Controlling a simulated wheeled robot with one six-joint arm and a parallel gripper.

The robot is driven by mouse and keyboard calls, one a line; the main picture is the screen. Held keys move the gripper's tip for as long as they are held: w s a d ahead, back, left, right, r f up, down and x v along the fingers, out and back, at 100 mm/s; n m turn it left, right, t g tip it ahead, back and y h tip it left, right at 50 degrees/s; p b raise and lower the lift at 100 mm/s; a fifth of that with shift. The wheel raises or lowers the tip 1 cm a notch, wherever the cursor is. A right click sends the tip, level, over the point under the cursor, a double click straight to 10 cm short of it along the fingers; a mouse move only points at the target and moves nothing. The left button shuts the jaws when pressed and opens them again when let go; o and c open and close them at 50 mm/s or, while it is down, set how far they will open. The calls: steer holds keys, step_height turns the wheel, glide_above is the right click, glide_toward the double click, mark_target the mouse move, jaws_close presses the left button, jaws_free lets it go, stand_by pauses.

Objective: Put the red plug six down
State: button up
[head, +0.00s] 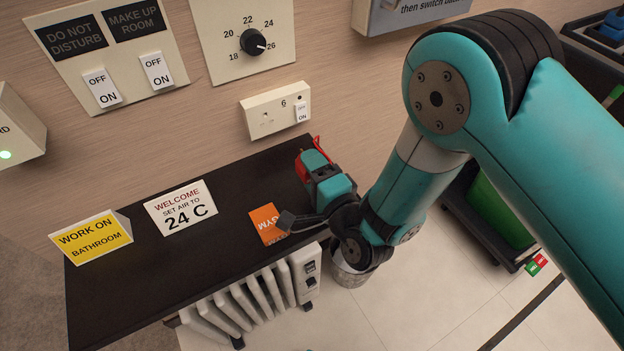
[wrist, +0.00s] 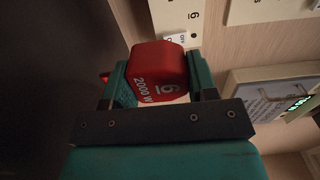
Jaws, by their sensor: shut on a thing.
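The red plug (wrist: 158,72) is between the two teal fingers of my gripper (wrist: 160,82) in the wrist view. Its face reads "6" and "2000 W". In the head view my gripper (head: 309,168) is over the right end of the dark counter (head: 225,185), close to the wall. Only slivers of the red plug (head: 300,167) show there, the rest being hidden by the fingers. I cannot tell whether the plug touches the counter. The wall socket marked 6 (head: 280,110) is above and left of my gripper, apart from the plug, with its switch at the right.
A white radiator (head: 240,300) stands below the front edge. Counter between the cards and wall is clear.

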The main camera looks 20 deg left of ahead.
step_height(320, 180, down, 3)
steer(key=shift+f, duration=0.15)
steer(key=shift+f+b, duration=0.35)
steer(key=shift+f, duration=0.05)
